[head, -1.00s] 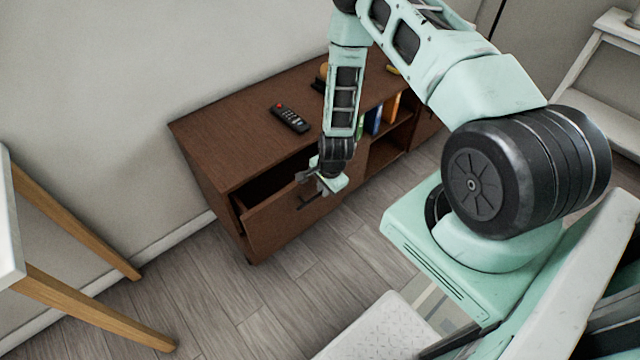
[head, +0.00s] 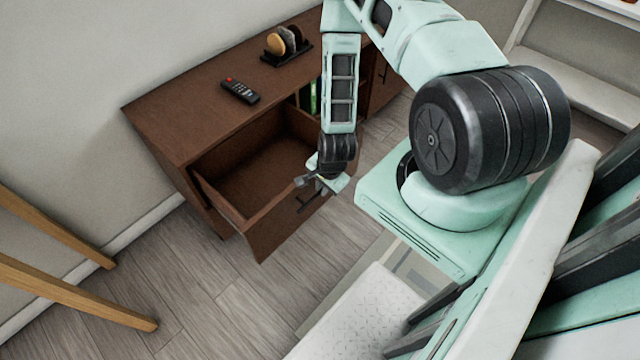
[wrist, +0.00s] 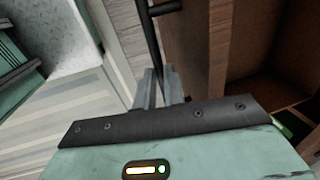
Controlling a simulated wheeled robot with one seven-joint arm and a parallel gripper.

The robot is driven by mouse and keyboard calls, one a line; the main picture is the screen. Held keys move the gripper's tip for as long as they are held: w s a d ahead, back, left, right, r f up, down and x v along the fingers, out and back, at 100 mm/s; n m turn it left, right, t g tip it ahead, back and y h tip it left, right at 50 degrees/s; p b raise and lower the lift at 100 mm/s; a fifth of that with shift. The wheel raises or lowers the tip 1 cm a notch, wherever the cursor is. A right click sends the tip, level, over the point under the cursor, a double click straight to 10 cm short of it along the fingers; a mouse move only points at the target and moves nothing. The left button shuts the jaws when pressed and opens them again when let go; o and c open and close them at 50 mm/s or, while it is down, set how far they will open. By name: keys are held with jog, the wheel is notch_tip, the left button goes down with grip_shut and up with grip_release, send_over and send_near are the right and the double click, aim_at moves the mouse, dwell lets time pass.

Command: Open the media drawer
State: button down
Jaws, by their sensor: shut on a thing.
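The media drawer (head: 262,240) is the left drawer of a low brown wooden cabinet (head: 178,128). It stands pulled well out, and its inside looks empty. My gripper (head: 309,185) is at the drawer's front, shut on the dark bar handle (head: 307,203). In the wrist view the handle (wrist: 151,50) runs down between the fingers (wrist: 158,90), with the brown drawer front (wrist: 190,45) to the right. My wrist hides part of the drawer's right side.
A remote (head: 240,91) and a rack with rounded pieces (head: 286,46) sit on the cabinet top. Wooden legs (head: 75,290) stand at the left. A white shelf unit (head: 560,70) is at the upper right. Floor (head: 215,310) is clear before the drawer.

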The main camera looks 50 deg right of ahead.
jog(key=c, duration=1.5)
grip_release()
jog(key=shift+s+r+p, duration=0.55)
jog(key=shift+r+p, duration=0.6)
jog(key=shift+r, duration=1.7)
jog(key=shift+s+r+p, duration=0.6)
jog(key=shift+r+p, duration=0.5)
jog(key=shift+r, duration=1.8)
jog(key=shift+s+r+p, duration=0.55)
jog(key=shift+r+p, duration=0.6)
jog(key=shift+r, duration=1.7)
